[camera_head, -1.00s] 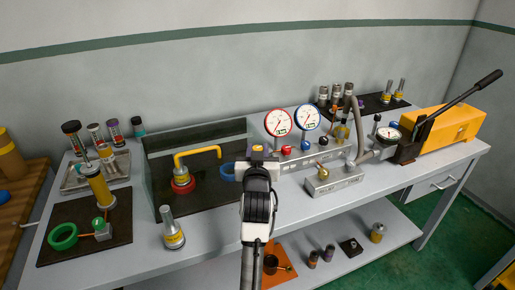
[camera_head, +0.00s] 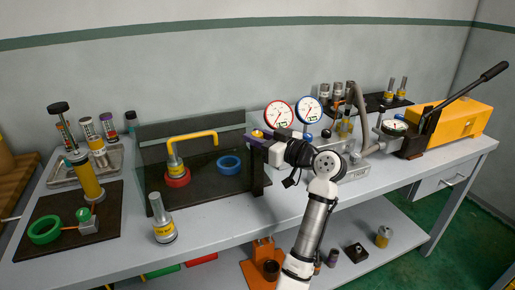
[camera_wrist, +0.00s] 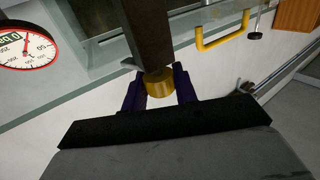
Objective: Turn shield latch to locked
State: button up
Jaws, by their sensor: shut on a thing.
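The shield latch knob (camera_head: 257,133) is a small yellow piece at the top of a dark post (camera_head: 257,178), by the right end of the clear shield. My gripper (camera_head: 263,138) reaches to it from the right. In the wrist view the yellow knob (camera_wrist: 158,84) sits between the two dark purple fingers of my gripper (camera_wrist: 159,90), which are shut on it. The dark post (camera_wrist: 148,35) runs up from the knob in that view. The latch's markings are not readable, so I cannot tell whether it is locked.
A silver-and-yellow cylinder (camera_head: 162,220) stands in front of the shield. The bench front between is clear.

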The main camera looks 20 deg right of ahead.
jog(key=shift+f+n+g+y+b, duration=0.15)
jog(key=shift+n+g+y+b, duration=1.2)
jog(key=shift+n+g+y, duration=1.1)
jog(key=shift+y, duration=0.35)
jog(key=o, duration=0.9)
jog(key=shift+o, duration=0.2)
jog(key=b+v, duration=0.3)
jog(key=v, duration=1)
jog(key=shift+s+d, duration=0.25)
jog(key=shift+d, duration=0.05)
